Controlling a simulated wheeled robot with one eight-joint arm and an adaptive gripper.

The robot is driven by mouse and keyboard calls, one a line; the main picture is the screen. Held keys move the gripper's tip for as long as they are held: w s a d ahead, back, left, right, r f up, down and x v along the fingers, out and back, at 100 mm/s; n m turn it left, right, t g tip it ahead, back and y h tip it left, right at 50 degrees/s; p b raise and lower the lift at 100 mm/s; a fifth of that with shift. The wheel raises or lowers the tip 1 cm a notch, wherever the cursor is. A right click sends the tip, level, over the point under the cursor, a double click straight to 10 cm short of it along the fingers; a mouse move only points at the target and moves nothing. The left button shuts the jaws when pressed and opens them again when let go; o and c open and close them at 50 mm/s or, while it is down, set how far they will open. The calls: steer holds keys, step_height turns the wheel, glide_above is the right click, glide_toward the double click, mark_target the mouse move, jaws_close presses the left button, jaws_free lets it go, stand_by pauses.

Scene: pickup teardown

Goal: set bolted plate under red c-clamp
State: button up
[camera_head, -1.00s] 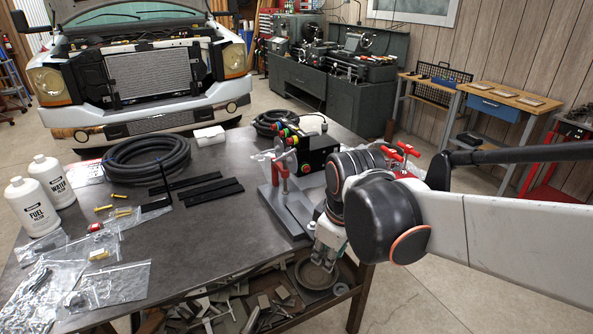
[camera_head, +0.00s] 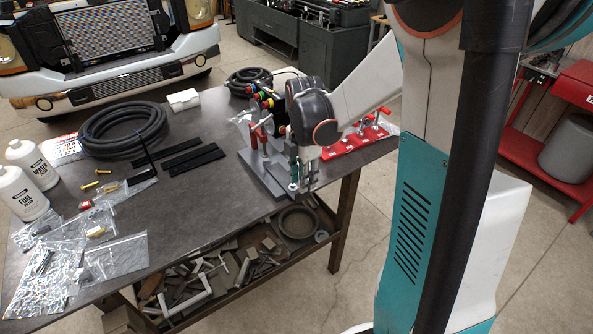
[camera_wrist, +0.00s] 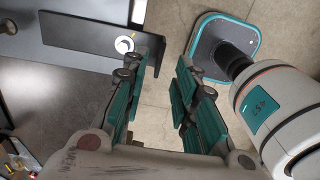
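The red c-clamp (camera_head: 257,138) stands upright on a grey metal base (camera_head: 262,178) near the table's right front edge. In the wrist view a dark flat plate (camera_wrist: 75,32) with a round pale bolt or washer (camera_wrist: 124,44) at one end sticks out past the table edge; I take it for the bolted plate. In the head view it is mostly hidden by my gripper. My gripper (camera_head: 304,187) points down at the table edge, in front and to the right of the clamp. In the wrist view its fingers (camera_wrist: 166,78) are apart, with only floor between them. The plate's bolted end lies beside the left finger.
A red fixture (camera_head: 350,142) and a box with coloured buttons (camera_head: 272,100) stand behind my gripper. Black strips (camera_head: 190,157), a coiled hose (camera_head: 122,128) and plastic bags (camera_head: 110,258) lie on the table (camera_head: 190,215). A shelf below holds metal scraps (camera_head: 235,270).

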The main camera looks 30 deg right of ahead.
mark_target(303, 198)
steer(key=shift+f+b, duration=2.2)
steer(key=shift+f, duration=1)
steer(key=shift+c, duration=0.3)
jaws_close()
